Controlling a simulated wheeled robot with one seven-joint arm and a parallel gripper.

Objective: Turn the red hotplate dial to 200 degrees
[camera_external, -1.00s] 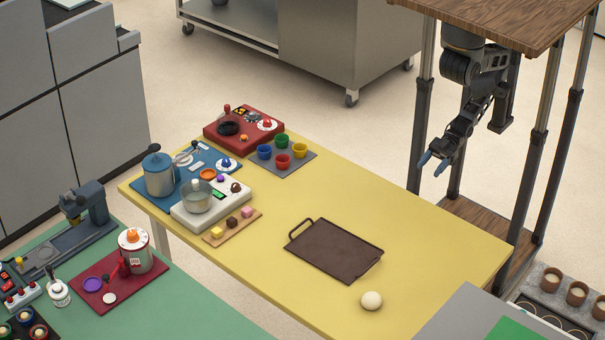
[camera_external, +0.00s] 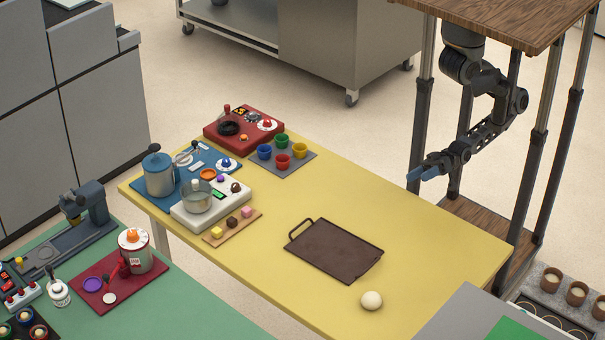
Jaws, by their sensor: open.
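The red hotplate (camera_external: 243,132) sits at the far left corner of the yellow table. A black round plate shows on its top left. A dial with a red knob on a white disc (camera_external: 267,124) is at its right side; its setting is too small to read. My gripper (camera_external: 418,174) hangs at the right, beyond the table's far edge, well apart from the hotplate. Its blue fingertips point left, are open and hold nothing.
Several coloured cups (camera_external: 283,161) on a grey mat stand beside the hotplate. A blue board with a metal pot (camera_external: 159,174) and a white device (camera_external: 211,205) are in front. A dark tray (camera_external: 335,250) and pale ball (camera_external: 371,301) lie on the right half. The table's far right is clear.

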